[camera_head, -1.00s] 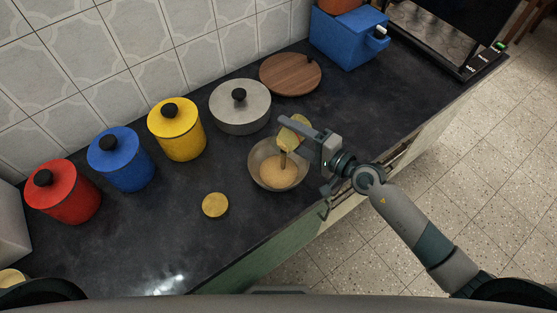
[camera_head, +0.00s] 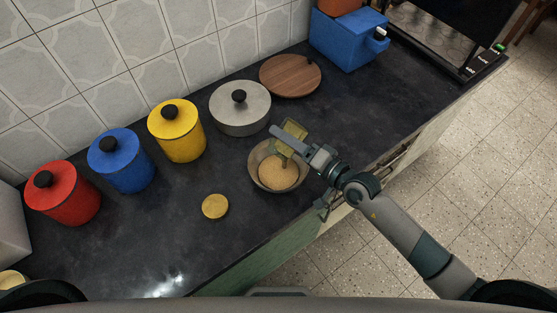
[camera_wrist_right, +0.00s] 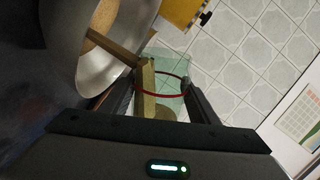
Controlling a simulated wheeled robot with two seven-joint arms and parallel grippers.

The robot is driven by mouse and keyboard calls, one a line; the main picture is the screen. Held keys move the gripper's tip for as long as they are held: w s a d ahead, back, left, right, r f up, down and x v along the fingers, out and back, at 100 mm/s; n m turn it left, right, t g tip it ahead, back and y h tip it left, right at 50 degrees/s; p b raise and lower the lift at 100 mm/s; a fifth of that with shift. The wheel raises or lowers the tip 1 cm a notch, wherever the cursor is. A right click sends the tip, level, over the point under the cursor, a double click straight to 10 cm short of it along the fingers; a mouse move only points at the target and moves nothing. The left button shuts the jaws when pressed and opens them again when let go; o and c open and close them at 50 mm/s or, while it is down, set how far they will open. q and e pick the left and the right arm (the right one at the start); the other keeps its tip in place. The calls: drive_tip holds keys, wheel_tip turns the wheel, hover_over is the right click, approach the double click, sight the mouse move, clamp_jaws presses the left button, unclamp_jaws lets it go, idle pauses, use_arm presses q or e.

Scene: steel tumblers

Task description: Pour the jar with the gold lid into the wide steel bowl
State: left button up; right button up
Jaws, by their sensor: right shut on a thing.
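My right gripper (camera_head: 290,140) is shut on a clear glass jar (camera_head: 293,128), held tilted above the wide steel bowl (camera_head: 254,160). In the right wrist view the jar (camera_wrist_right: 171,80) has a red ring round it and sits between the fingers (camera_wrist_right: 158,98). A tan stream (camera_wrist_right: 112,42) runs from the jar into the bowl (camera_wrist_right: 97,72). Tan grainy contents (camera_head: 279,173) lie in the bowl. The gold lid (camera_head: 215,206) lies apart on the counter, left of the bowl. My left gripper is not in view.
Red (camera_head: 68,195), blue (camera_head: 124,163) and yellow (camera_head: 180,134) canisters stand along the wall. A grey lidded pot (camera_head: 240,112) stands just behind the bowl, with a wooden board (camera_head: 291,75) beyond. A blue box (camera_head: 347,40) stands farther back. The counter's front left is clear.

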drive_tip(key=shift+s+a+r+n, duration=0.2)
drive_tip(key=shift+s+r+n, duration=0.05)
drive_tip(key=shift+n, duration=0.45)
idle(2.0)
